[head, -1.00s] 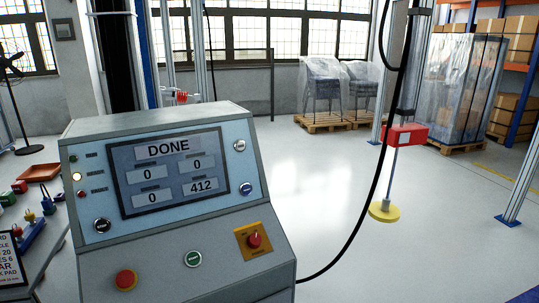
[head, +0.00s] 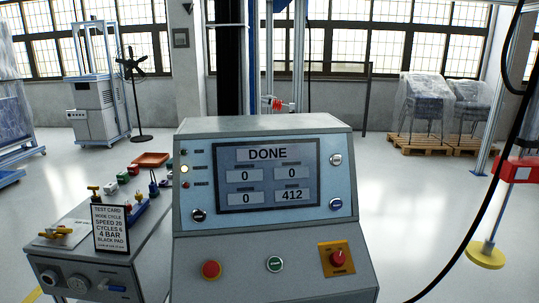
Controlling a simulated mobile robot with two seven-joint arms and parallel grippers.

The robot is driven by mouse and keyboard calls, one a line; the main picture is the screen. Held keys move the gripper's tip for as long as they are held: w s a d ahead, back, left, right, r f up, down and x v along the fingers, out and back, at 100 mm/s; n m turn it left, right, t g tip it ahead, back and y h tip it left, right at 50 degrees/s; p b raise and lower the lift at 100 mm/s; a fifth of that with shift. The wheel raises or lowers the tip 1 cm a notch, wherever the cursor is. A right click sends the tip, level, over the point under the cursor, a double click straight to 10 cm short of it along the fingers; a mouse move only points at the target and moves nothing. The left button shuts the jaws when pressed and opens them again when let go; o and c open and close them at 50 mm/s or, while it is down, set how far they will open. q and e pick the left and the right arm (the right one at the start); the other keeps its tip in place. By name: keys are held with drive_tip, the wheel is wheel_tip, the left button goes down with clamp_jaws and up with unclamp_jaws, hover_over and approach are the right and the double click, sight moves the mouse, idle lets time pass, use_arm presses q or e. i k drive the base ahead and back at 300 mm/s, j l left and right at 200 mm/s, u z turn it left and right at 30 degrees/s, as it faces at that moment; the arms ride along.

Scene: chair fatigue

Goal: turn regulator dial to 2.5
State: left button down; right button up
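No regulator dial can be made out for certain in the head view. The grey bench (head: 150,262) at the lower left has round fittings on its front face, including a round knob (head: 77,282) and a blue-handled part (head: 113,287); their markings are too small to read. The control console (head: 190,262) stands in the middle. Its screen (head: 268,177) reads DONE, with three 0 fields and 412. A red knob on a yellow plate (head: 338,258) sits at its lower right. Neither of my grippers is in view.
A black cable (head: 470,230) hangs at the right.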

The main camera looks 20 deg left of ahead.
sight(49, 278)
drive_tip(key=u, duration=1.95)
